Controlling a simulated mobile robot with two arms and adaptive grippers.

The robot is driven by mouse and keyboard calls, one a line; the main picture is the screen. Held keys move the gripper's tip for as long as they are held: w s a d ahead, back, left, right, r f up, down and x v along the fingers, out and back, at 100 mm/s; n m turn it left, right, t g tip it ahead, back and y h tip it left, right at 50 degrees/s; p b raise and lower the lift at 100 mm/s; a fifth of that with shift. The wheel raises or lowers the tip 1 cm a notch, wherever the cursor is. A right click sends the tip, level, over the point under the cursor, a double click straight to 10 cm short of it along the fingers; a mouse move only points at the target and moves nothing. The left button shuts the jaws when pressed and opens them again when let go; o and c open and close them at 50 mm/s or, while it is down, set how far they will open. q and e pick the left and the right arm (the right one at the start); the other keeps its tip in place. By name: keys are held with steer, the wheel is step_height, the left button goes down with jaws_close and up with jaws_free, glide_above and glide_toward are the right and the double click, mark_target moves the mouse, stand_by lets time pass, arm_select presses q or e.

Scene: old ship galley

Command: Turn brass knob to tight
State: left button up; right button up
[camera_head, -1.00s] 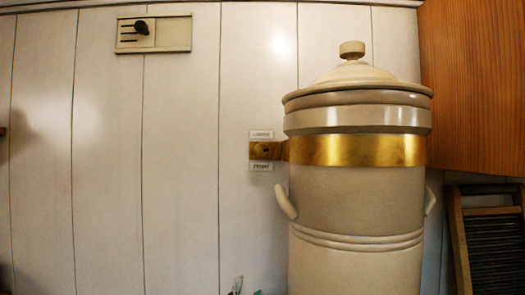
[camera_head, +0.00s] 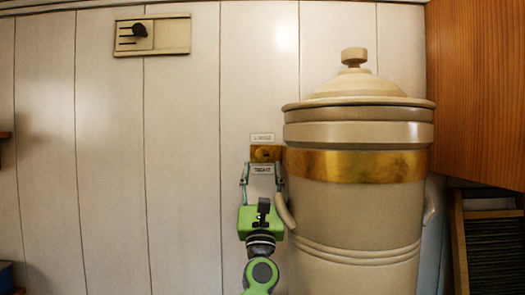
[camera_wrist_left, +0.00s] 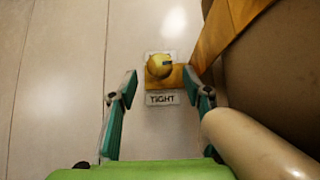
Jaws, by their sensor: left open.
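The brass knob (camera_head: 264,153) sits on a small brass plate at the left end of the brass band (camera_head: 355,165) around a large lidded crock (camera_head: 350,215). It also shows in the left wrist view (camera_wrist_left: 159,66), with a dark mark on its right side. A label reading TIGHT (camera_wrist_left: 162,99) is just below it; another label (camera_head: 262,138) is above, too small to read surely. My left gripper (camera_head: 262,172) is open and empty, pointing up at the wall just below the knob. In the wrist view its fingers (camera_wrist_left: 160,85) stand either side of the label, apart from the knob. My right gripper is not in view.
The crock's left handle (camera_head: 285,212) is close beside my gripper's right finger. A wooden cabinet (camera_head: 480,90) is at the upper right, above a slatted rack (camera_head: 490,245). A slotted wall plate (camera_head: 165,36) is at the upper left.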

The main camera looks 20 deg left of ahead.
mark_target(262, 160)
arm_select(q)
steer(key=p+x, duration=0.1)
steer(key=x, duration=0.4)
steer(key=shift+w+r, duration=0.15)
steer(key=shift+w, duration=0.05)
steer(key=c, duration=1.1)
